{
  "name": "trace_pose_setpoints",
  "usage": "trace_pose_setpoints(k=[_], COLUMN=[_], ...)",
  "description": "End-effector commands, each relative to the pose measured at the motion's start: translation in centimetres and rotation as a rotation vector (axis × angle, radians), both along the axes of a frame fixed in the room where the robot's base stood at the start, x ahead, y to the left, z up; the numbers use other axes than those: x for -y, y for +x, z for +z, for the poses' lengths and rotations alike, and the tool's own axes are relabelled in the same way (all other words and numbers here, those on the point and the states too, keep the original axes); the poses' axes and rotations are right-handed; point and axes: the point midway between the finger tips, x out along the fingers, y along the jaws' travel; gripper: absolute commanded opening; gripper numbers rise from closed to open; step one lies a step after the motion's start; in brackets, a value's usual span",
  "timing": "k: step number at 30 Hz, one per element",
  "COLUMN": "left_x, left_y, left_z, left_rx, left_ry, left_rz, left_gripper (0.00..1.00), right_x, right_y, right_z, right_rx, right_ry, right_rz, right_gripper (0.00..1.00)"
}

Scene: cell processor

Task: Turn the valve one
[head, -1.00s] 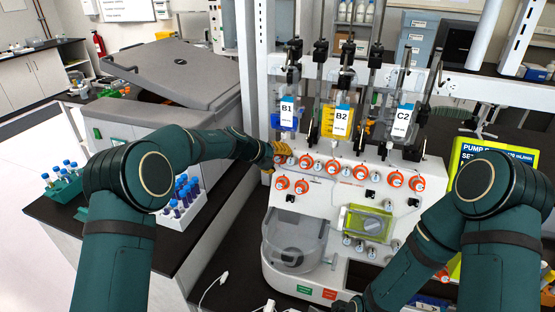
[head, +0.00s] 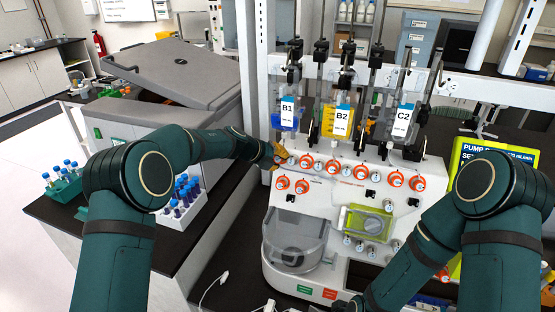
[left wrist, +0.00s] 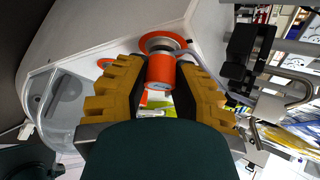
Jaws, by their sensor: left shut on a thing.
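The white cell processor (head: 327,210) carries a row of orange valve knobs across its front. My left gripper (head: 281,155) is at the left end of the upper row and covers the knob there. In the left wrist view, the yellow fingers of my left gripper (left wrist: 160,82) stand on both sides of an orange valve knob (left wrist: 160,70), shut on it. The knob's pale end face points toward the wrist. The print on it is too small to read. My right arm comes in from the right, and its gripper is out of view.
Bags B1 (head: 287,113), B2 (head: 341,122) and C2 (head: 403,122) hang just above the knobs. Another orange knob (head: 282,183) sits below the left gripper. A clear round cover (head: 292,240) is lower on the front. A tube rack (head: 180,220) stands left.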

Motion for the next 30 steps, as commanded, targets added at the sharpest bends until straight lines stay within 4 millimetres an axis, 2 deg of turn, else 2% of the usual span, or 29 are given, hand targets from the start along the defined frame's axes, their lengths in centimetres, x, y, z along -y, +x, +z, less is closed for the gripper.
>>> trace_pose_setpoints(k=[17,30], left_x=[0.0,0.0], left_y=[-0.1,-0.1], left_z=[-0.2,-0.4], left_rx=[-0.033,-0.141], left_ry=[-0.093,-0.430], left_rz=[0.040,0.189], left_gripper=[0.00,0.00], right_x=[0.0,0.0], right_y=[0.0,-0.1], right_z=[-0.3,-2.6], right_rx=[0.000,0.000], right_ry=[0.000,0.000], right_rz=[0.000,-0.005], right_gripper=[0.00,0.00])
